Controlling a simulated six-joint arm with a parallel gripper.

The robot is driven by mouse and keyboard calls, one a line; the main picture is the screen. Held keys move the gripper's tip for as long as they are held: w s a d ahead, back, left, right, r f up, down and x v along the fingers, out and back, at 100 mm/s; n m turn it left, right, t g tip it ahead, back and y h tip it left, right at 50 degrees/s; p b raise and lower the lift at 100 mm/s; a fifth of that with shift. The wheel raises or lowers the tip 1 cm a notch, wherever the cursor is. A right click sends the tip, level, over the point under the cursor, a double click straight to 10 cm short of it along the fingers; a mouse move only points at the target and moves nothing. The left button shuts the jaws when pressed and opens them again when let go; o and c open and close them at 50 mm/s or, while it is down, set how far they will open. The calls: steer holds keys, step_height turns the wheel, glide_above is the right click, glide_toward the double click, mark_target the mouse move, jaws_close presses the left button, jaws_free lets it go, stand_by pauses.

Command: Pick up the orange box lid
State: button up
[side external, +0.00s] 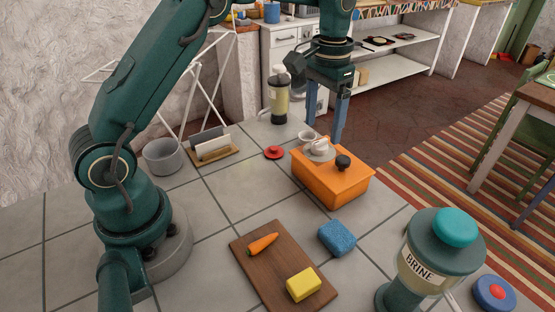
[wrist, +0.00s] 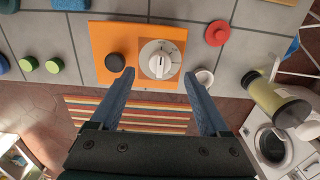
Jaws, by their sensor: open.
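The orange box (side external: 345,193) stands on the tiled counter, and its orange lid (side external: 318,168) faces up, also seen in the wrist view (wrist: 103,34). A black round knob (side external: 343,162) sits on the lid, and shows in the wrist view (wrist: 115,62). Beside it is a round silver piece with a white handle (wrist: 160,59), also in the side view (side external: 319,150). Any contact cannot be told.
A small white cup (wrist: 204,76) is close beside the box. A board (side external: 270,275) with carrot and yellow block, a blue sponge (side external: 336,238) and a BRINE dispenser (side external: 425,265) are in front.

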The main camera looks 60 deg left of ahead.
mark_target(321, 141)
steer(key=shift+f, duration=2.05)
steer(key=shift+c, duration=0.2)
jaws_close()
